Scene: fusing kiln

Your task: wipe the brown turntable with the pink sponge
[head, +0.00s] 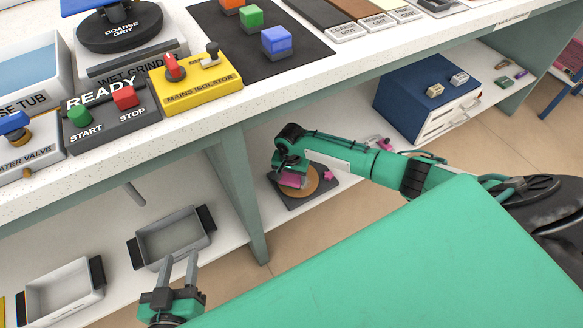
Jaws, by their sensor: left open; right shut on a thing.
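The brown turntable (314,187) is a round disc on a dark square base, on the lower shelf under the bench. My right gripper (291,174) is over its left part, shut on the pink sponge (292,181). The sponge is low over the disc; I cannot tell if it touches. Part of the turntable is hidden by my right gripper and arm. My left gripper (179,268) is open and empty at the bottom left, in front of a grey tray.
The grey tray (172,237) and a white tray (62,292) stand on the left lower shelf. A green bench leg (240,190) stands left of the turntable. A small pink thing (328,175) lies at its right edge. A blue drawer box (428,95) stands further right.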

